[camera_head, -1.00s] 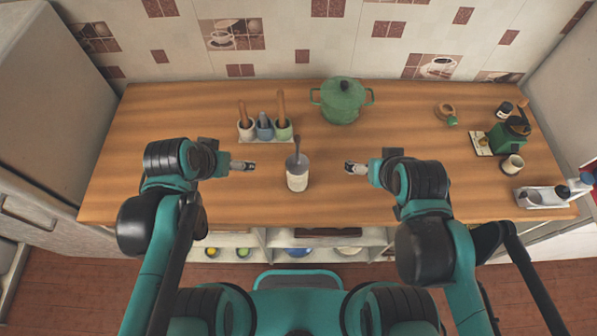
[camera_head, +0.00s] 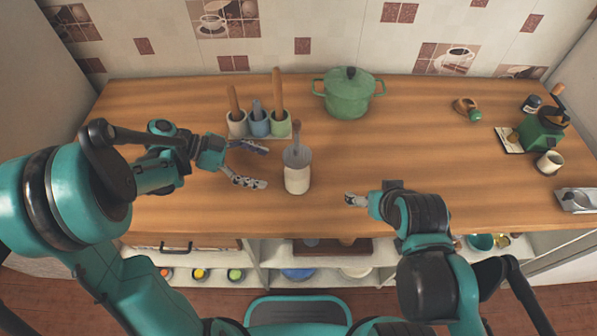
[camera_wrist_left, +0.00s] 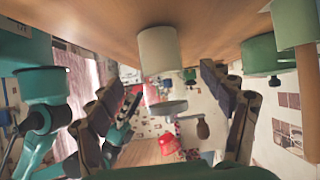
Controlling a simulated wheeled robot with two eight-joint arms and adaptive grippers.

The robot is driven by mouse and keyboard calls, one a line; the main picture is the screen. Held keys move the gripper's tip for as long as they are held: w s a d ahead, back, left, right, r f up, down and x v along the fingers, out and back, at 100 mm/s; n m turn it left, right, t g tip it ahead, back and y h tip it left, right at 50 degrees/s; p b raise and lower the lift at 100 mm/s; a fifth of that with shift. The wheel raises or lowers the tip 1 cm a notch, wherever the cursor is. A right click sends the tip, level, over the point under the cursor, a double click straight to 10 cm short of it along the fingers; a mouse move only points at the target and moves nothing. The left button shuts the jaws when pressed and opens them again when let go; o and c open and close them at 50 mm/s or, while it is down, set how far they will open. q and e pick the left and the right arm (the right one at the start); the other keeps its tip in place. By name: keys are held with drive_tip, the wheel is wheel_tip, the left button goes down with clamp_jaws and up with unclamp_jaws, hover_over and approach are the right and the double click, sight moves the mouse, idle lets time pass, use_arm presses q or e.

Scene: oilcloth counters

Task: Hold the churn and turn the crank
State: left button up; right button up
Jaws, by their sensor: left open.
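The churn (camera_head: 297,180) is a cream cylinder with a grey top, standing upright near the middle of the counter. A crank with a brownish grip (camera_head: 296,132) rises from its top. In the left wrist view, which is upside down, the churn's cream body (camera_wrist_left: 158,50) appears ahead between the fingers. My left gripper (camera_head: 257,165) is open just left of the churn, its fingers pointing at it and apart from it. Its two dark fingers also frame the left wrist view (camera_wrist_left: 168,105). My right gripper (camera_head: 351,199) is right of and nearer than the churn; its finger opening is unclear.
Several utensil pots (camera_head: 260,125) stand on a tray behind my left gripper. A green lidded pot (camera_head: 348,98) is at the back. A green grinder (camera_head: 541,133) and a cup (camera_head: 549,163) are at the right. The counter (camera_head: 420,150) right of the churn is mostly clear.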

sight(294, 177)
use_arm(q)
drive_tip(key=shift+d+f+m, duration=0.15)
drive_tip(key=shift+f+m, duration=0.15)
drive_tip(key=shift+f, duration=0.15)
drive_tip(key=b+x, duration=0.4)
drive_tip(key=x, duration=0.5)
drive_tip(key=shift+d, duration=0.3)
use_arm(e)
wheel_tip(294, 177, down, 4)
drive_tip(key=shift+f, duration=0.15)
